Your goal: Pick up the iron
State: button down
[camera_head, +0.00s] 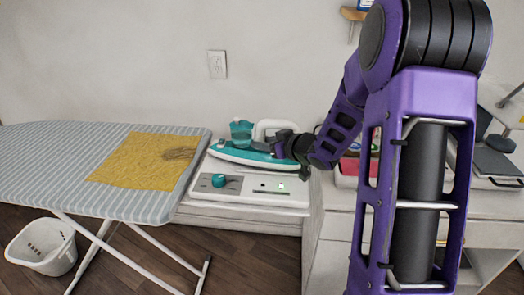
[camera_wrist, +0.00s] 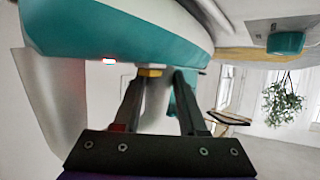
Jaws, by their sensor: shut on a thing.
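The teal and white iron (camera_head: 238,154) rests on its white base station (camera_head: 225,190) beside the ironing board. It also fills the top of the wrist view (camera_wrist: 120,38). My gripper (camera_head: 279,146) reaches in from the right and is shut on the iron at its right end. In the wrist view, my two dark fingers (camera_wrist: 160,90) stand on either side of a pale part of the iron with a yellow piece near the tips. The exact contact is partly hidden by the iron's body and the fingers.
An ironing board (camera_head: 55,165) with a yellow cloth (camera_head: 140,162) stands at left. A white basket (camera_head: 42,247) is on the wooden floor below. A pinkish-red item (camera_head: 350,166) sits on the cabinet behind my arm. A wall outlet (camera_head: 217,64) is above the iron.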

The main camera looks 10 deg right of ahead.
aim_at(264, 124)
jog(key=shift+r, duration=0.1)
jog(key=shift+r+p, duration=1.7)
jog(key=shift+r, duration=3.1)
